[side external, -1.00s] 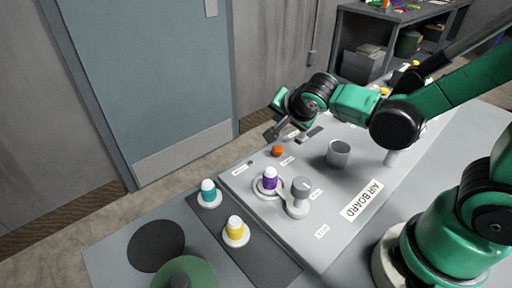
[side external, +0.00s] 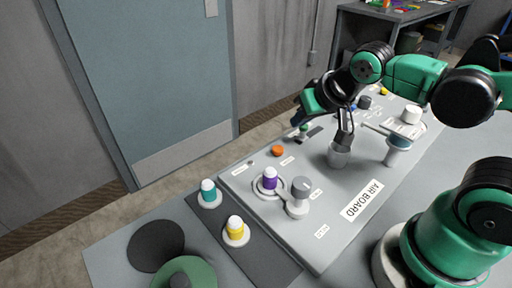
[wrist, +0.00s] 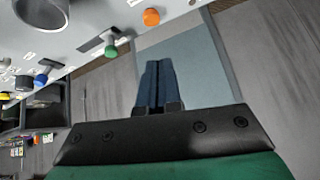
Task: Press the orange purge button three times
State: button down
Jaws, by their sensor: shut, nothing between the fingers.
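The orange purge button (side external: 277,151) sits near the left edge of the sloped grey air board. It is unobstructed there and shows also at the top of the wrist view (wrist: 151,17). My gripper (side external: 345,142) is over the board, to the right of the button and clear of it. Its fingers overlap the rim of a grey cup-shaped part (side external: 338,158) in the side view. In the wrist view my fingers (wrist: 157,64) are shut together with nothing between them. They stand apart from the button.
A purple-and-white knob (side external: 270,180) and a grey knob (side external: 300,186) stand below the button. A green knob (side external: 303,129) stands above it, and a blue-topped post (side external: 398,143) to the right. Teal (side external: 208,189) and yellow (side external: 235,227) pieces stand on a dark mat at left.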

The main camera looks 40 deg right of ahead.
jog(key=n, duration=0.1)
jog(key=s+n, duration=0.1)
jog(key=n, duration=0.1)
jog(key=shift+s+a+r+y, duration=0.3)
jog(key=shift+s+y, duration=0.1)
notch_tip(320, 180, up, 4)
jog(key=g, duration=0.7)
send_over(277, 149)
jog(key=shift+d, duration=0.1)
notch_tip(277, 149, down, 14)
dwell(0.4)
